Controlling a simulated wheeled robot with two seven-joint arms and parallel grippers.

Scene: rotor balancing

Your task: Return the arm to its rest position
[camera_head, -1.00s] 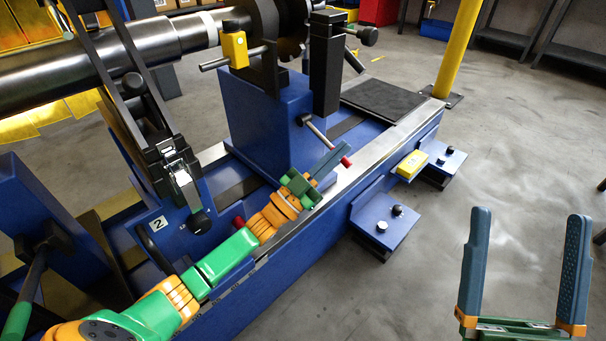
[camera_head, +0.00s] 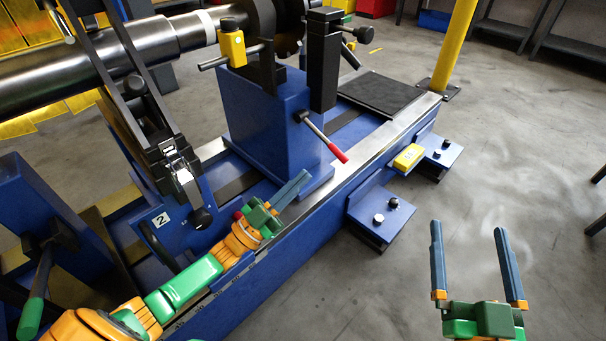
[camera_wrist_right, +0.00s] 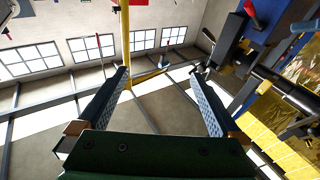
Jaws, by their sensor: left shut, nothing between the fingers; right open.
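My left arm (camera_head: 185,280) reaches in from the lower left, in front of the blue machine base. Its gripper (camera_head: 292,190) is shut and empty, its blue-grey fingers together beside the rail, below and left of a red-tipped lever (camera_head: 338,152). A gap shows between the fingers and the lever in the head view. My right gripper (camera_head: 470,242) is open and empty at the lower right, over bare floor, fingers pointing up in the picture. In the right wrist view its two fingers (camera_wrist_right: 165,100) stand wide apart with nothing between them.
The blue machine base (camera_head: 290,235) with its metal rail runs diagonally through the middle. A dark shaft (camera_head: 60,70) lies across the upper left. Blue side brackets (camera_head: 378,212), one with a yellow box (camera_head: 409,157), jut out rightward. A yellow post (camera_head: 457,45) stands behind.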

